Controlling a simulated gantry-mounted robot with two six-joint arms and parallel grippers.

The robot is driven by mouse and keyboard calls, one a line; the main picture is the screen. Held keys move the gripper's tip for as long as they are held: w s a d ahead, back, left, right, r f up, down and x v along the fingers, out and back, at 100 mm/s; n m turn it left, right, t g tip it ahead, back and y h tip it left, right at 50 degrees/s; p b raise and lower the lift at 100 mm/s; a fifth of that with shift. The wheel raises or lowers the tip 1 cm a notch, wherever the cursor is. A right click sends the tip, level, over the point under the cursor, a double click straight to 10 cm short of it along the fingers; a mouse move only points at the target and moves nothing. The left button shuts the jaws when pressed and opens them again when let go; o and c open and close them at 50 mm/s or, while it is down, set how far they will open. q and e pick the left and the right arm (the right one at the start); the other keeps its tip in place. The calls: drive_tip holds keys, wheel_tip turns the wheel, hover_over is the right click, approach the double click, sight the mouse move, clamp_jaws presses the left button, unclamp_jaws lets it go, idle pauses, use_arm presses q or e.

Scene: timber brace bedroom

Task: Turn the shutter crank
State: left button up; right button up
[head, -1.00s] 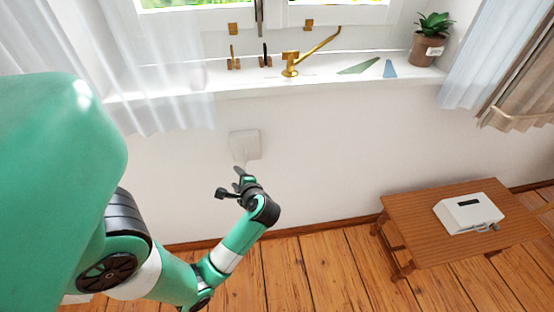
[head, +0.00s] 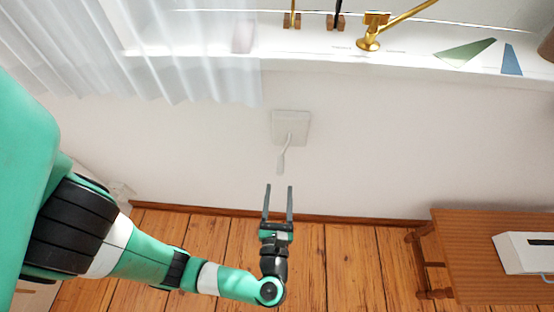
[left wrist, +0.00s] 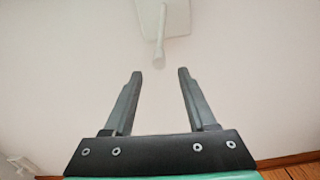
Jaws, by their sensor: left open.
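The shutter crank (head: 285,151) is a pale handle that hangs down from a white square plate (head: 291,127) on the wall below the window sill. In the left wrist view the crank (left wrist: 160,40) is at the top centre, beyond and between my fingertips, with part of its plate (left wrist: 174,18) cut off by the top edge. My left gripper (head: 278,188) is open and empty, just below the crank's lower end, with its fingers pointing up toward it. It also shows in the left wrist view (left wrist: 160,73). My right gripper is not in view.
The white sill (head: 400,59) runs above the crank, with a brass window stay (head: 370,36) on it. A sheer curtain (head: 190,75) hangs at the upper left. A wooden table (head: 458,255) with a white box (head: 527,253) stands at right. The wall around the crank is clear.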

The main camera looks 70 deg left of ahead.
sight(281, 157)
use_arm(q)
drive_tip(key=b+x, duration=0.1)
drive_tip(key=x, duration=0.9)
drive_tip(key=shift+a, duration=0.25)
drive_tip(key=shift+c, duration=0.2)
clamp_jaws()
idle(0.6)
